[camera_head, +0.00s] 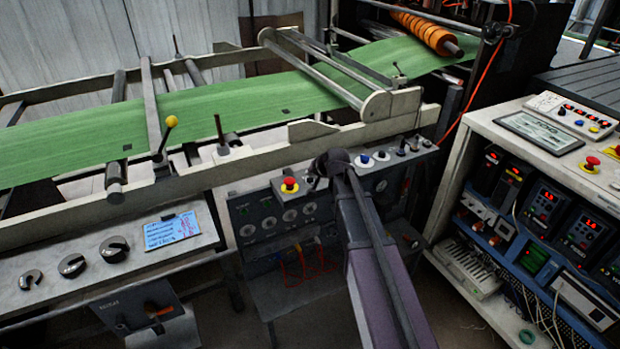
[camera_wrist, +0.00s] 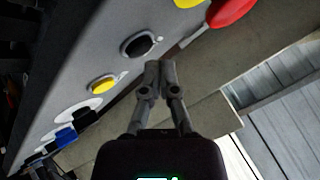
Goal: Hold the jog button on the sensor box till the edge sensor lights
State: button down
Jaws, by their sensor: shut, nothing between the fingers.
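The sensor box (camera_head: 401,161) appears to be the grey sloped control box under the green web; its face also shows in the wrist view (camera_wrist: 75,55). It carries a black button (camera_wrist: 137,45), a yellow button (camera_wrist: 102,84) and a red mushroom button (camera_head: 290,185). I cannot read which is the jog button. My gripper (camera_wrist: 160,68) is shut and empty, its fingertips just beside the black button; contact cannot be told. In the head view my arm hides part of the box face. I cannot make out the edge sensor or a light on it.
The green web (camera_head: 250,103) runs across rollers and a pale frame rail (camera_head: 230,168) behind the box. A cabinet of drives (camera_head: 475,130) stands at right. A console with black knobs (camera_head: 72,265) is at left. A yellow-knobbed lever (camera_head: 171,122) stands up beside the web.

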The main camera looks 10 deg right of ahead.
aim_at(311, 180)
jog(key=shift+r, duration=0.1)
dwell(0.3)
jog(key=shift+r+p, duration=2.5)
jog(key=s+d+r+n+g+h+p, duration=0.1)
jog(key=s+d+n+g+h+p, duration=0.1)
jog(key=s, duration=1.2)
jog(key=s+d+r+n+g+h+p, duration=0.1)
jog(key=s+d+g+p, duration=0.3)
jog(key=s, duration=1.1)
jog(key=shift+s+n+g+h+p, duration=0.15)
jog(key=shift+n+g+h+p, duration=0.3)
jog(key=shift+g+p, duration=0.55)
jog(key=shift+d, duration=0.1)
